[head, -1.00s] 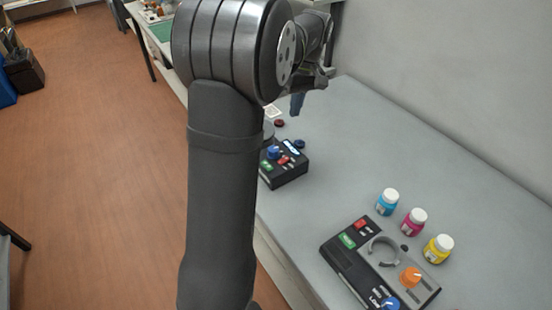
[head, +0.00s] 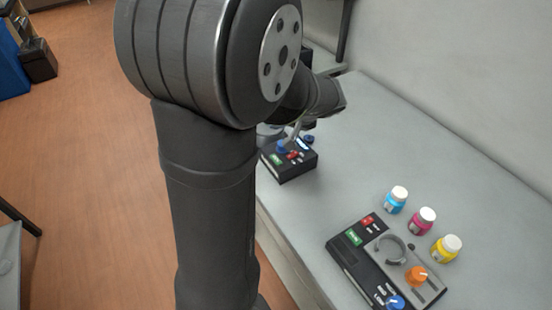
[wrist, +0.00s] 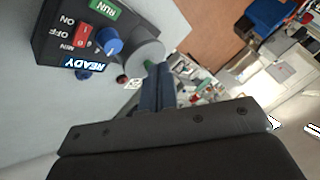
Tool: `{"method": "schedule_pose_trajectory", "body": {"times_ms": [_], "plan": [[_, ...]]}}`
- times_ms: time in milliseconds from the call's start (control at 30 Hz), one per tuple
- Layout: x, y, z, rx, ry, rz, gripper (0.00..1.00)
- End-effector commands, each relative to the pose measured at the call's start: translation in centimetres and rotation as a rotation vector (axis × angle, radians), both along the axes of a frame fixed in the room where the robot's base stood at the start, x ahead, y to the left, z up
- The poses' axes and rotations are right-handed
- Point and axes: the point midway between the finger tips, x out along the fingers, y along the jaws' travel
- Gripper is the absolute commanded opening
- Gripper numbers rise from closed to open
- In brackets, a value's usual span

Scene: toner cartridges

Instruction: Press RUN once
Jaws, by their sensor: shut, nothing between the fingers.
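A black control box (head: 287,172) stands at the table's far left edge. It has a green RUN button (head: 276,160), a red ON/OFF switch, a blue knob (head: 282,147) and a lit display. In the wrist view its green RUN button (wrist: 103,9) is partly cut off at the top, and the display (wrist: 84,66) reads READY. My gripper (wrist: 158,72) is shut and empty, its dark blue fingers together. The fingertips appear beside the grey round part (wrist: 143,55), to the right of the knob, apart from RUN. In the head view my arm mostly hides the gripper.
A larger black and grey device (head: 389,268) lies nearer, with a green button (head: 353,237), red switch, orange knob and blue knob. Cyan (head: 395,203), magenta (head: 421,222) and yellow (head: 445,250) bottles with white caps stand beside it. The grey table (head: 365,130) behind is clear.

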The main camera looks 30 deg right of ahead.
Motion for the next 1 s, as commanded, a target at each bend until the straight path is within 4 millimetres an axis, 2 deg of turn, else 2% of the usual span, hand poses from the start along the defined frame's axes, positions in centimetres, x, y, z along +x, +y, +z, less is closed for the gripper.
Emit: {"method": "schedule_pose_trajectory", "body": {"times_ms": [233, 667, 867, 1000], "plan": [[-1.0, 0.5, -0.7, 0.028, -0.051, -0.142, 0.0], [-1.0, 0.5, -0.9, 0.031, -0.055, -0.154, 0.0], [-1.0, 0.6, -2.5, 0.036, -0.053, -0.153, 0.0], [-1.0, 0.6, -4.5, 0.035, -0.053, -0.153, 0.0]]}}
